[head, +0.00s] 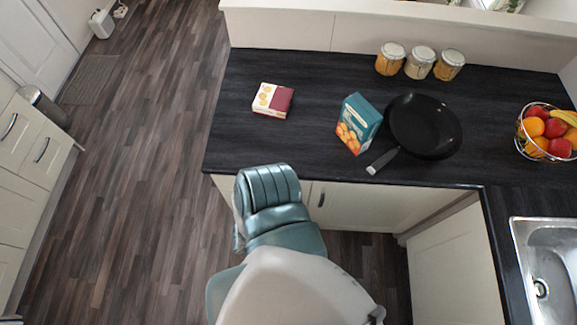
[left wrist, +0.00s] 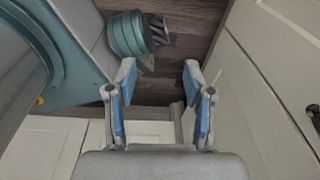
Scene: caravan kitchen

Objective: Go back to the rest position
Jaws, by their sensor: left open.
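My left gripper (left wrist: 159,82) shows in the left wrist view with its two blue-padded fingers apart and nothing between them. It is low down, beside cream cabinet fronts (left wrist: 270,75), with the dark wood floor (left wrist: 185,20) beyond the fingertips. In the head view, a teal and white arm link of mine rises from the bottom centre, in front of the counter edge. The fingers of the left gripper cannot be made out there. My right gripper is in neither view.
The dark counter (head: 300,135) holds a red-and-cream box (head: 272,99), a teal box (head: 358,124), a black pan (head: 425,126), three jars (head: 420,62) and a fruit basket (head: 546,132). A sink (head: 550,265) is at right. Floor (head: 140,150) at left is clear.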

